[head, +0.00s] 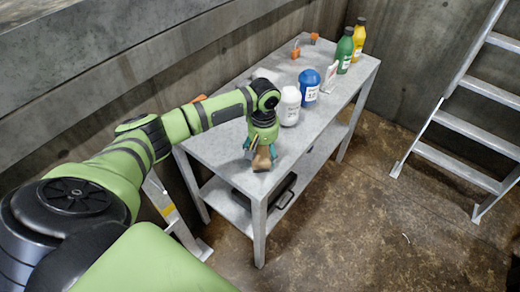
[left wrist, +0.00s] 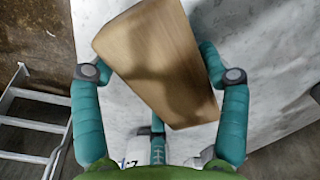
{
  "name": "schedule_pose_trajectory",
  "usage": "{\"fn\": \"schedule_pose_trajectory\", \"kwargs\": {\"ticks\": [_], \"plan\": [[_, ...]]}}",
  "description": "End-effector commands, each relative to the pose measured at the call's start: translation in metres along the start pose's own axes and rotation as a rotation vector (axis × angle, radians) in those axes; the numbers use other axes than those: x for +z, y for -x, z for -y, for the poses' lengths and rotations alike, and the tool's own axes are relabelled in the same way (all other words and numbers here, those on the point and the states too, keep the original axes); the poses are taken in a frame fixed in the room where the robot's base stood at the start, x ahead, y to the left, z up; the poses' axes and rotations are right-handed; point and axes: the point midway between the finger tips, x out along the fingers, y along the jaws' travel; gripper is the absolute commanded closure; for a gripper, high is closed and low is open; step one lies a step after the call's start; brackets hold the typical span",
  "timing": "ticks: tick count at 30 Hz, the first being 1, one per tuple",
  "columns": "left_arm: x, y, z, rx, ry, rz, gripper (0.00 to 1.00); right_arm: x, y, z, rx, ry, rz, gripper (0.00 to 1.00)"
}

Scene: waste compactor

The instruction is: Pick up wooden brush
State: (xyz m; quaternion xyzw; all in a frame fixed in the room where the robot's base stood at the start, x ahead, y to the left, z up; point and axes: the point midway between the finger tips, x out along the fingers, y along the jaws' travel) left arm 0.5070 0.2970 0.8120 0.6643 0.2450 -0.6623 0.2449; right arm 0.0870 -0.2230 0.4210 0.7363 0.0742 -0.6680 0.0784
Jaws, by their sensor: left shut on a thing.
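The wooden brush (left wrist: 155,60) is a tan wooden block that fills the upper middle of the left wrist view, tilted between the teal fingers. In the head view the brush (head: 262,160) shows at the near end of the grey table (head: 222,148). My left gripper (head: 260,148) points down over that end and is shut on the brush. In the left wrist view the gripper (left wrist: 158,75) has one finger on each side of the brush. I cannot tell whether the brush touches the tabletop. The bristles are not visible. My right gripper is not in view.
A white bottle (head: 289,106), a blue bottle (head: 309,87), a green bottle (head: 344,50) and a yellow bottle (head: 359,35) stand along the table. Small orange items (head: 296,50) lie at the far end. A metal ladder (head: 460,125) stands at the right. The floor between is clear.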

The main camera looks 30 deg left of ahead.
Motion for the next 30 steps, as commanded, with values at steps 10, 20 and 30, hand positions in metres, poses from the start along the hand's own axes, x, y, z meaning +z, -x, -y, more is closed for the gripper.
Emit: {"fn": "schedule_pose_trajectory", "kwargs": {"ticks": [10, 20, 30], "plan": [[0.000, 0.018, 0.000, 0.000, 0.000, 0.000, 0.67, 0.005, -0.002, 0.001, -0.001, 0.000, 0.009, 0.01], [0.029, 0.068, -0.040, 0.006, -0.006, 0.001, 0.67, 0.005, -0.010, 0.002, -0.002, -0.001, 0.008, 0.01], [0.064, 0.103, -0.086, 0.002, -0.001, 0.001, 0.67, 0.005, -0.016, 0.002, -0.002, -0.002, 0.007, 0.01]]}}
